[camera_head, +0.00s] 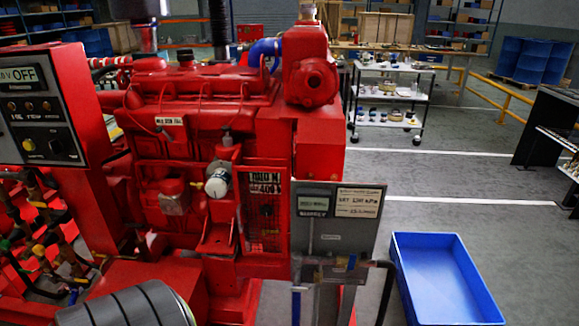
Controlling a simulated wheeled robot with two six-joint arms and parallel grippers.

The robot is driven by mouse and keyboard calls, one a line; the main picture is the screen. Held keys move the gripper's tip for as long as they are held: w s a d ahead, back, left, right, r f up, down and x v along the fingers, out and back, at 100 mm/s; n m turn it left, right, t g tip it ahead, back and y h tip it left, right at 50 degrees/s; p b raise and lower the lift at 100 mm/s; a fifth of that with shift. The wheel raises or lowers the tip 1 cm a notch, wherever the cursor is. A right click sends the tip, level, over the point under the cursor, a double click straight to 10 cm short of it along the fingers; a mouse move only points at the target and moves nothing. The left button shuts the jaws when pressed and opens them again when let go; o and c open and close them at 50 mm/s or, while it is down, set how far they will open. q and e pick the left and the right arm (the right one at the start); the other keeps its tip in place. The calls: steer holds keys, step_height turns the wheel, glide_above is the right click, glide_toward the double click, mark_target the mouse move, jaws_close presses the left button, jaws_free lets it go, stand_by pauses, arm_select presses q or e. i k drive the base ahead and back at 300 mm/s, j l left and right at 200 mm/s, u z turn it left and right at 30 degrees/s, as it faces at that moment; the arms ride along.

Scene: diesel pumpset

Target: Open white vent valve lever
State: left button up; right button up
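The red diesel pumpset (215,130) fills the left and middle of the view. Several pipes with small valve levers (40,204) stand at the lower left, with yellow, green and blue handles among them. A small pale piece (150,239) shows low beside the engine block; I cannot tell whether it is the white vent valve lever. A round white-faced part (217,183) sits on the front of the engine. Neither of my grippers is in view.
A grey control panel (55,110) reading OFF stands at the left. A grey gauge board (338,222) is mounted at the pumpset's right. A blue tray (441,279) lies on the floor at lower right. A dark ribbed cylinder (125,306) fills the bottom left. Open floor (440,180) lies to the right.

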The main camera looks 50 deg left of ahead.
mark_target(294, 288)
steer(key=u, duration=1.45)
